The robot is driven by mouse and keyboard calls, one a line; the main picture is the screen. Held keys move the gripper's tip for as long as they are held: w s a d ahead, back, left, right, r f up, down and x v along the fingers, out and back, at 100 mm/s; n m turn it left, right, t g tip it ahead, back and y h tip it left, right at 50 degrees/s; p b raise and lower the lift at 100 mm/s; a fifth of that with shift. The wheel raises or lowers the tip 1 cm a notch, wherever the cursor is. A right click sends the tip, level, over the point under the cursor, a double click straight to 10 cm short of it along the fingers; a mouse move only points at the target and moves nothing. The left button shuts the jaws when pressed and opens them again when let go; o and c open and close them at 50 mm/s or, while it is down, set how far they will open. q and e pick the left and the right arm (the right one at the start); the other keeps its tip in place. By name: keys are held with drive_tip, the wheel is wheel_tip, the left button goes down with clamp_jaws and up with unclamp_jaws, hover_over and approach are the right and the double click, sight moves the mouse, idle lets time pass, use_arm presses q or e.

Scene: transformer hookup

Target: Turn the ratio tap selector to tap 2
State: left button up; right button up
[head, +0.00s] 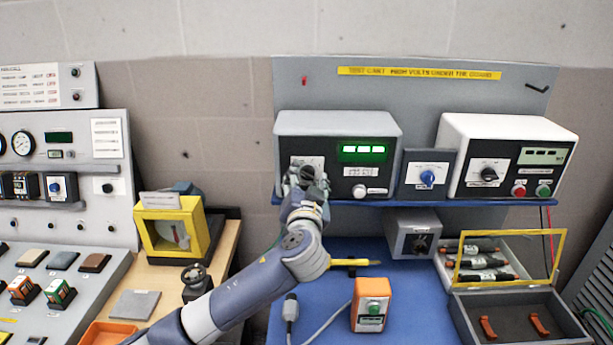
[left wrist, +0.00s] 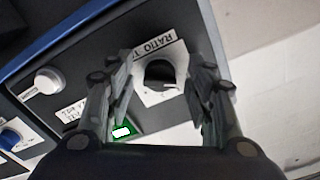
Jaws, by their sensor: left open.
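The ratio tap selector is a dark round knob (left wrist: 160,74) on a white plate in the left wrist view. Its label reads "RATIO T", with the rest cut off. It sits on the front of the left grey instrument (head: 338,124) in the head view, where my gripper hides most of it. My left gripper (head: 309,176) is open in front of the selector. In the left wrist view its fingers (left wrist: 159,84) stand on both sides of the knob. I cannot tell whether they touch it, nor which tap it points to. My right gripper is not in view.
A green display (head: 362,150) and a white knob (head: 360,191) are right of the selector. A blue knob box (head: 427,175) and a second instrument (head: 505,128) share the shelf.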

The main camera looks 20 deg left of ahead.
use_arm(q)
drive_tip(key=shift+w, duration=0.1)
drive_tip(key=c, duration=1.1)
drive_tip(key=shift+o, duration=0.2)
drive_tip(key=shift+m, duration=0.3)
drive_tip(key=m+p, duration=0.2)
drive_tip(key=m, duration=0.3)
drive_tip(key=shift+r+p, duration=0.2)
drive_tip(key=shift+p, duration=0.2)
drive_tip(key=shift+a+m+p, duration=0.1)
drive_tip(key=shift+m+p, duration=0.45)
drive_tip(key=shift+m, duration=0.55)
drive_tip(key=shift+f, duration=0.1)
drive_tip(key=o, duration=1.1)
drive_tip(key=shift+c, duration=0.2)
